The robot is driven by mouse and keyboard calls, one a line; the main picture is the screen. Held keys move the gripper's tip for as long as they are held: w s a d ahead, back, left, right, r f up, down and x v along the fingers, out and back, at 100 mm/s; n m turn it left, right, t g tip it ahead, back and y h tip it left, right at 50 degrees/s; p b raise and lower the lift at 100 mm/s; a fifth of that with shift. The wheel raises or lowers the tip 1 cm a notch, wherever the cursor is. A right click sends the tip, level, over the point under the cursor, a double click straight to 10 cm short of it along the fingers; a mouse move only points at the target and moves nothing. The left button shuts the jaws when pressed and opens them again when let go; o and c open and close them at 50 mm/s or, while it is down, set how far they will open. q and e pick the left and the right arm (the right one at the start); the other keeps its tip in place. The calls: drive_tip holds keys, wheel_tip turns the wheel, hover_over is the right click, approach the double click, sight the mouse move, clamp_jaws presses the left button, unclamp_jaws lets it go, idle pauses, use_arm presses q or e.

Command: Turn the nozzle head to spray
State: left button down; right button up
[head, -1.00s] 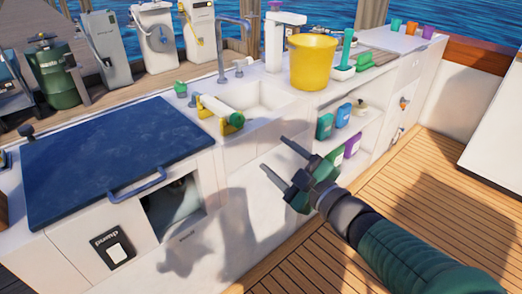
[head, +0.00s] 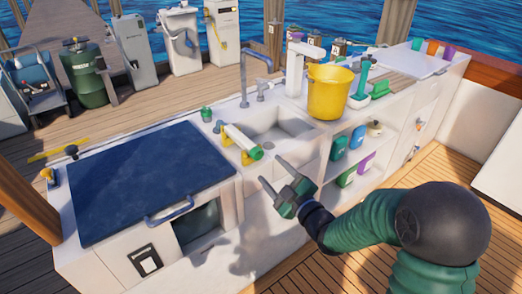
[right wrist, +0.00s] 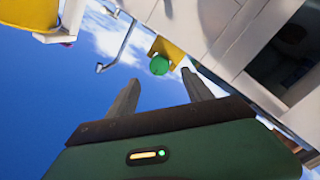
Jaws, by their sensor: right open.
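The nozzle (head: 241,140) lies at the front left edge of the sink (head: 277,130). It has a pale body, yellow parts and a round green head (head: 256,153) facing the front right. My right gripper (head: 271,170) is open and empty, just in front of and to the right of the green head, apart from it. In the right wrist view the green head (right wrist: 159,65) shows between and beyond the two fingertips (right wrist: 160,77), with a yellow part behind it. My left gripper is not in view.
A blue hatch lid (head: 150,180) with a handle lies left of the sink. A tall faucet (head: 258,68) stands behind the sink, and a yellow bucket (head: 330,92) stands to its right. Shelves with bottles (head: 340,148) are below the bucket. Wooden deck lies in front.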

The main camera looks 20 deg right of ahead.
sight(258, 156)
drive_tip(key=x, duration=0.7)
drive_tip(key=shift+c, duration=0.3)
drive_tip(key=shift+f, duration=0.1)
clamp_jaws()
